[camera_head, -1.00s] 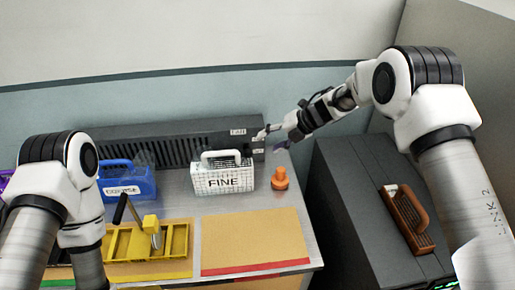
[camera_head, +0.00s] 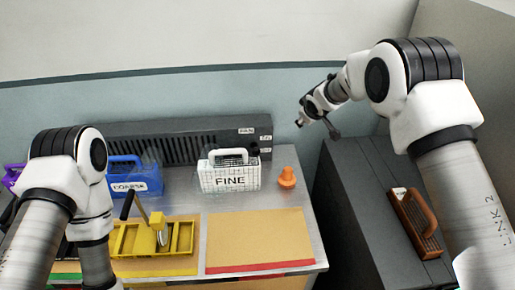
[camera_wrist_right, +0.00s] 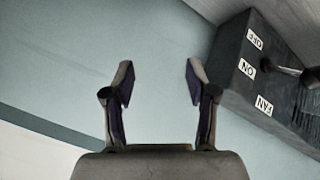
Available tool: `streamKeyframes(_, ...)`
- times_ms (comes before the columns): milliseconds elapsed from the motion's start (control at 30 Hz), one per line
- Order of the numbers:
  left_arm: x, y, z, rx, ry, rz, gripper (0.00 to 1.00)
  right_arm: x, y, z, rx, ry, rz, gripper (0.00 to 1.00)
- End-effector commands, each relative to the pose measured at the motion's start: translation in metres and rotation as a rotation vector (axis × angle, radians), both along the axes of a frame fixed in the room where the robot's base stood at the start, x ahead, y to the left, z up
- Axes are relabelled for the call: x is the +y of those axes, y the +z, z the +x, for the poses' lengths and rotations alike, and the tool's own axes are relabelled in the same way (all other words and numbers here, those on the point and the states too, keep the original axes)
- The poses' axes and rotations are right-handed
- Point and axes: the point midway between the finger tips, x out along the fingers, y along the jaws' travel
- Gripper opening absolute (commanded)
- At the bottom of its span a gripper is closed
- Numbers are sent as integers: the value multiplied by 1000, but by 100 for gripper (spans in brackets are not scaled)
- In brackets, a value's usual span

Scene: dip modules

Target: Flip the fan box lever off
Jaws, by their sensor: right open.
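The fan box (camera_head: 180,145) is a long dark grey vented box at the back of the table, with small white labels at its right end. In the right wrist view the fan box's end (camera_wrist_right: 235,85) shows upper right with labels OFF, ON and FAN. Its dark lever (camera_wrist_right: 285,70) sticks out beside the ON label; in the head view the lever's dark knob (camera_head: 254,149) shows behind the FINE basket. I cannot tell for sure which setting it is in. My right gripper (camera_head: 300,119) is open and empty, to the right of the box and apart from it. My left gripper is out of view.
A white FINE basket (camera_head: 230,178) stands before the box's right end, with an orange knob-like object (camera_head: 287,178) to its right. A blue COARSE basket (camera_head: 138,183) and yellow tray (camera_head: 180,238) are further left. A grey cabinet (camera_head: 365,220) stands right.

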Motion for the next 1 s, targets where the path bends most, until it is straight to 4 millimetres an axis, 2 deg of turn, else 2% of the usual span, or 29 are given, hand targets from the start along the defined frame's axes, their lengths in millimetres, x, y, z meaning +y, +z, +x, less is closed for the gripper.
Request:
streamKeyframes(100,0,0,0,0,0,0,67,41,-16,-32,170,-336,275,57)
streamKeyframes(167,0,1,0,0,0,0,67,70,-20,-48,253,-459,401,57)
streamKeyframes(233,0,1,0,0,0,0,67,104,-21,-61,324,-543,514,57)
streamKeyframes(333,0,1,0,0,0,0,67,147,-15,-67,348,-559,583,57)
streamKeyframes(467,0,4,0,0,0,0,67,158,-18,-67,340,-535,560,57)
streamKeyframes(800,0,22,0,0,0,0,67,164,-73,-43,340,-533,560,57)
streamKeyframes(1000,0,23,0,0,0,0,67,166,-84,-37,337,-533,559,57)
